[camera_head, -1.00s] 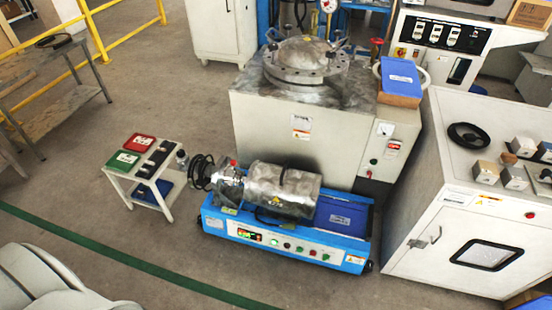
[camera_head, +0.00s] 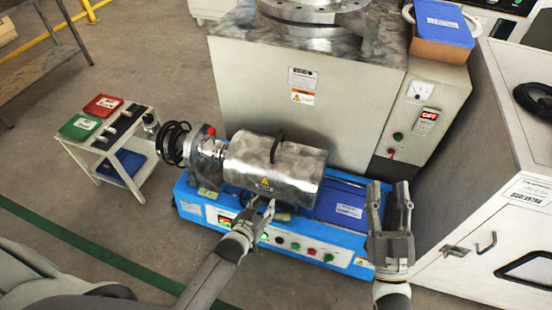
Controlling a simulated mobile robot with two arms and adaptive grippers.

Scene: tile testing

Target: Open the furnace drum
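The furnace drum (camera_head: 300,178) is a shiny silver cylinder lying on its side on a blue base unit (camera_head: 190,198), and it looks closed. A black curved handle (camera_head: 277,148) stands on its top. My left gripper (camera_head: 262,203) is at the drum's lower front edge, its fingers slightly apart; whether it touches the drum I cannot tell. My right gripper (camera_head: 388,190) is open and empty, fingers up, to the right of the drum at the right end of the base unit.
A large grey furnace cabinet (camera_head: 250,80) stands behind the drum. A blue box (camera_head: 342,202) lies right of it on the base. A small white side table (camera_head: 115,140) is at left. A white cabinet (camera_head: 450,215) stands close on the right.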

